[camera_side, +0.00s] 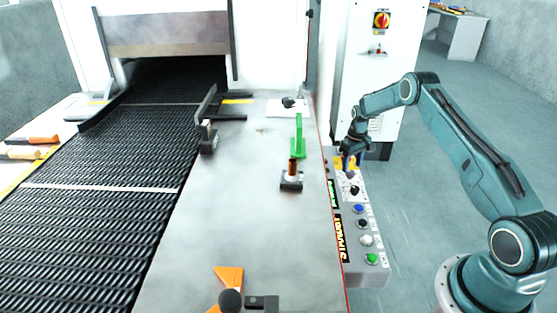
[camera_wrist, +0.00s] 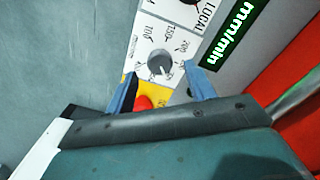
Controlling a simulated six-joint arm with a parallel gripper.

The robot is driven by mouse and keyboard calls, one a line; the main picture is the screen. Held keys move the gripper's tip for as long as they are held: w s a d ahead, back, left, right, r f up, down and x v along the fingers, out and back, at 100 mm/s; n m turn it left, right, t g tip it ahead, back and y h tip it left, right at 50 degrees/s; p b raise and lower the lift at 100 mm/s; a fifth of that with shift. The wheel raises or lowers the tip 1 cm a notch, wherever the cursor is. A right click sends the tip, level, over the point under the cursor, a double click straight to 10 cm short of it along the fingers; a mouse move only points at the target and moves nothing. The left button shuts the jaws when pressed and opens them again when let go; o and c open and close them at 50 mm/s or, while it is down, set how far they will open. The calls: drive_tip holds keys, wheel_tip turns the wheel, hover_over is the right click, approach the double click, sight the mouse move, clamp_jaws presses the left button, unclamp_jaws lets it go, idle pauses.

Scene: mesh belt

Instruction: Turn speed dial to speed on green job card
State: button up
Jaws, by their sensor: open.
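The speed dial (camera_wrist: 160,64) is a round grey knob on a white scale plate, with printed numbers that seem to include 100, 150 and 200. A pale mark shows on its lower face; I cannot tell the exact setting. My gripper (camera_wrist: 161,84) is open, its two blue fingers either side of and just short of the dial, apart from it. In the side view my gripper (camera_side: 349,164) points down over the far end of the control box and largely hides the dial. An upright green piece (camera_side: 298,137) stands on the table; I cannot tell if it is the job card, and no writing is readable.
A red button (camera_wrist: 143,102) on a yellow plate lies close to the fingers. A black selector marked LOCAL (camera_wrist: 190,2) and a green mm/min display (camera_wrist: 235,33) are beyond the dial. The control box (camera_side: 366,277) carries several coloured buttons. The mesh belt (camera_side: 85,215) runs at left.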

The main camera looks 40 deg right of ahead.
sight(350, 175)
drive_tip(key=shift+f, duration=1.45)
drive_tip(key=shift+c, duration=0.4)
drive_tip(key=c, duration=0.9)
drive_tip(key=shift+m, duration=0.4)
drive_tip(key=m, duration=0.8)
